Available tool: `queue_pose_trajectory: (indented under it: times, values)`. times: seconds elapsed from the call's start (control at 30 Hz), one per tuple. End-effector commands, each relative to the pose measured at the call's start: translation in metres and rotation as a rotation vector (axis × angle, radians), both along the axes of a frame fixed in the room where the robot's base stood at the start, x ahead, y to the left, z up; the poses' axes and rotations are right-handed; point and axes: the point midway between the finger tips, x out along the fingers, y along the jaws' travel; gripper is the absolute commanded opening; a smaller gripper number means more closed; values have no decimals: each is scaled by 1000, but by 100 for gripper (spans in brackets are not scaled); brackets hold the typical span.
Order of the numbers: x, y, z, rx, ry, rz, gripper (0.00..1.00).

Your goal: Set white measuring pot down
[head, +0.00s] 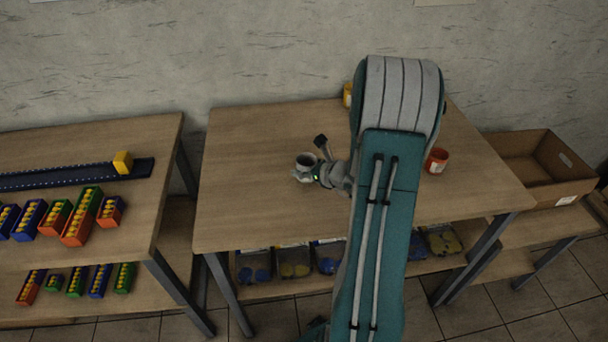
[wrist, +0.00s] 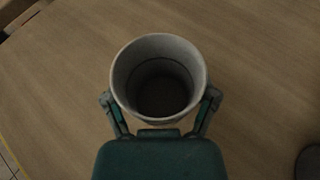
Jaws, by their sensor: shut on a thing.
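The white measuring pot (head: 306,161) is over the left part of the middle table (head: 240,200) in the head view. In the wrist view the pot (wrist: 158,78) is upright, and I look down into its dark, empty-looking inside. My gripper (head: 312,174) is shut on the pot, with one finger on each side of it in the wrist view (wrist: 160,108). I cannot tell whether the pot's base touches the table top. My own arm hides the middle of the table in the head view.
A red pot (head: 437,160) stands right of my arm, and a yellow pot (head: 347,94) is at the back edge. An open cardboard box (head: 545,165) is at the right. A left table holds colored bins (head: 82,215) and a dark rail (head: 70,176). The middle table's left part is clear.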

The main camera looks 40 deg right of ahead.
Motion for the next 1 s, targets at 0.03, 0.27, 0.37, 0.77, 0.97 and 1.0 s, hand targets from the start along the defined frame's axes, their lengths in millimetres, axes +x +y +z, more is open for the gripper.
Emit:
queue_pose_trajectory:
  times: [0.03,0.27,0.37,0.77,0.97,1.0]
  values:
    - [1,0,-9,4,4,1,25]
    - [1,1,-31,2,1,1,25]
    - [1,0,-31,0,0,1,25]
    - [0,0,-33,0,1,1,100]
    - [0,0,-33,0,1,1,100]
    - [0,0,-33,0,1,1,100]
